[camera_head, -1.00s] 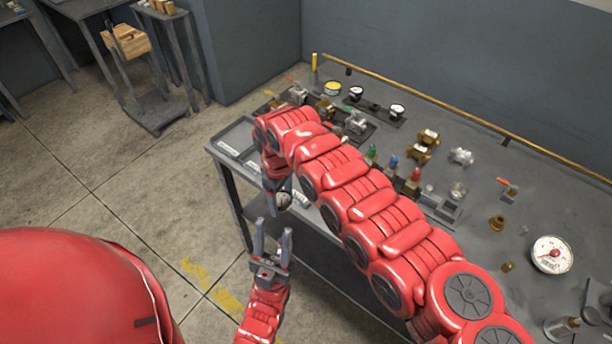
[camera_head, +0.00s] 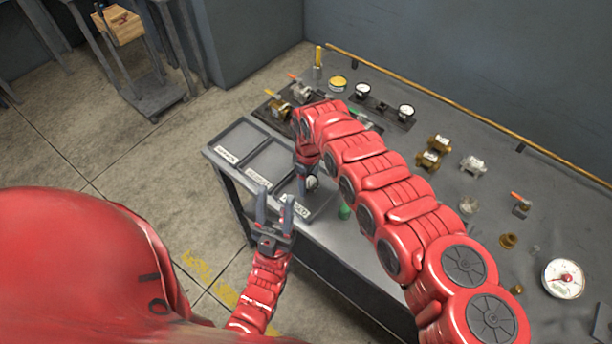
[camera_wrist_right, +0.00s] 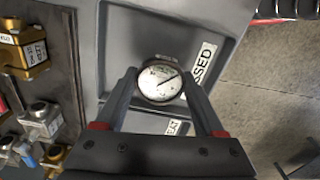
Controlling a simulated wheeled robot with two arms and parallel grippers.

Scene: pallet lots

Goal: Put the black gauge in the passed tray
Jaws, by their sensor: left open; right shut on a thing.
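The black gauge (camera_wrist_right: 160,83), a round white dial with a dark rim, is clamped between the fingers of my right gripper (camera_wrist_right: 159,78). In the head view the gauge (camera_head: 312,183) shows small below my right gripper (camera_head: 307,172), over the nearest of three grey trays. In the right wrist view that passed tray (camera_wrist_right: 125,45) lies behind the gauge, its label partly hidden but ending in "SSED". The gauge appears held above the tray floor; I cannot tell the exact gap. My left gripper (camera_head: 275,207) is open and empty, in front of the bench edge near the passed tray (camera_head: 322,205).
Two more labelled trays, the far one (camera_head: 236,143) and the middle one (camera_head: 266,163), sit beside the passed tray. A green-topped part (camera_head: 345,212) stands close to the passed tray.

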